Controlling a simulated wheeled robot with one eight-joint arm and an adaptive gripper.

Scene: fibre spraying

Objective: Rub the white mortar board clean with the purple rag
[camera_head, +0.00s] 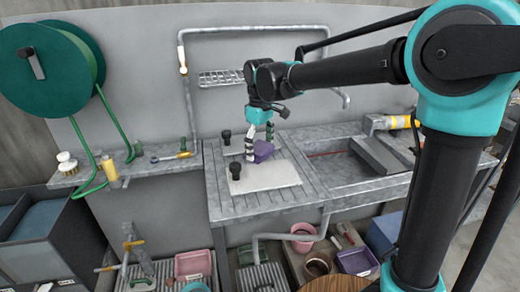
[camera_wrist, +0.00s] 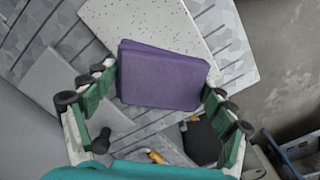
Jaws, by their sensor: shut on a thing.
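The purple rag (camera_head: 264,152) is a folded block between the two fingers of my gripper (camera_head: 259,145). In the wrist view the rag (camera_wrist: 165,78) spans the gap between the green finger pads of my gripper (camera_wrist: 163,84), which is shut on it. The white mortar board (camera_head: 265,178) lies on the grey ribbed counter, under and in front of the rag. In the wrist view the board (camera_wrist: 160,22) shows many small dark specks. The rag is over the board's far part and hides some of it. I cannot tell whether it touches the board.
A black knob-like thing (camera_head: 235,171) stands at the board's left edge, and another (camera_head: 226,136) stands behind it. A sink basin (camera_head: 345,174) lies to the right. A wire rack (camera_head: 221,78) and pipe are on the back wall. A green hose reel (camera_head: 50,70) is at left.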

